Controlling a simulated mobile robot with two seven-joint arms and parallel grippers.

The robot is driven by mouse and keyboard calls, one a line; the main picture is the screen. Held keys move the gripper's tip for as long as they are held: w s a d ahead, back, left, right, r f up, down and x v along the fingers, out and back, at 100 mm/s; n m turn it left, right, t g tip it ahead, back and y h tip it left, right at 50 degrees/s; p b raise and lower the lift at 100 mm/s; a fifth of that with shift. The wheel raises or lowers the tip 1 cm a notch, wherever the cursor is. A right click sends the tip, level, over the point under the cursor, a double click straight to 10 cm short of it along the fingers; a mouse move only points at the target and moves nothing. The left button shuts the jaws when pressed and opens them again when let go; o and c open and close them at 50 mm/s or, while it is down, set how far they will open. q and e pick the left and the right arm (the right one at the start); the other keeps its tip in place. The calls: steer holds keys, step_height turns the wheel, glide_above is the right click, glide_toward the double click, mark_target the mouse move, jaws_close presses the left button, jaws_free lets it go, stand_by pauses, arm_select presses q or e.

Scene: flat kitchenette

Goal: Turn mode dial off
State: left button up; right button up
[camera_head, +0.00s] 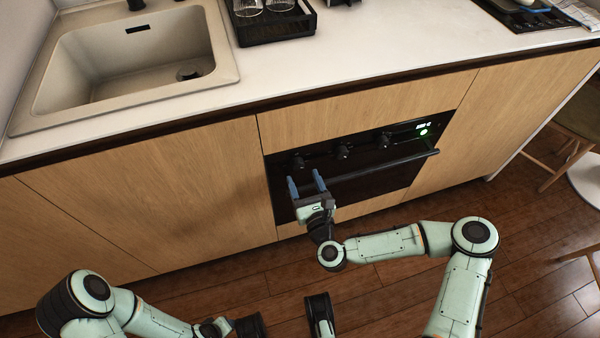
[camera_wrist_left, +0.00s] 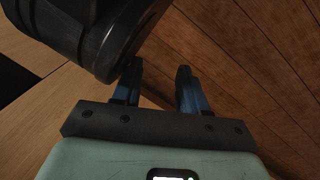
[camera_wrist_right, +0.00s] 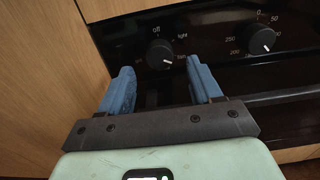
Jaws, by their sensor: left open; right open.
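The mode dial (camera_wrist_right: 159,54) is a round black knob with "off" printed above it and "light" to its upper right. Its white mark points to the lower right, away from "off". It is the leftmost knob (camera_head: 297,162) on the oven front in the head view. My right gripper (camera_wrist_right: 160,68) is open, its blue fingers to either side of the dial in the picture and nothing between them; contact is not visible. It also shows in front of the oven in the head view (camera_head: 306,181). My left gripper (camera_wrist_left: 159,70) is open and empty above the wooden floor.
A temperature dial (camera_wrist_right: 261,41) sits to the right of the mode dial. The oven handle (camera_head: 385,165) runs below the knobs. A green-lit display (camera_head: 423,130) is at the panel's right. The counter (camera_head: 370,40) overhangs slightly above, with a sink (camera_head: 130,65) at left.

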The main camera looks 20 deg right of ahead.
mark_target(299, 167)
steer(key=shift+w+a+b, duration=0.1)
steer(key=shift+w+b, duration=0.2)
steer(key=shift+w, duration=1.5)
arm_select(q)
steer(key=shift+s+a+f+g, duration=0.15)
steer(key=shift+s+f+g, duration=0.15)
steer(key=shift+s+f, duration=0.5)
steer(key=shift+r, duration=0.1)
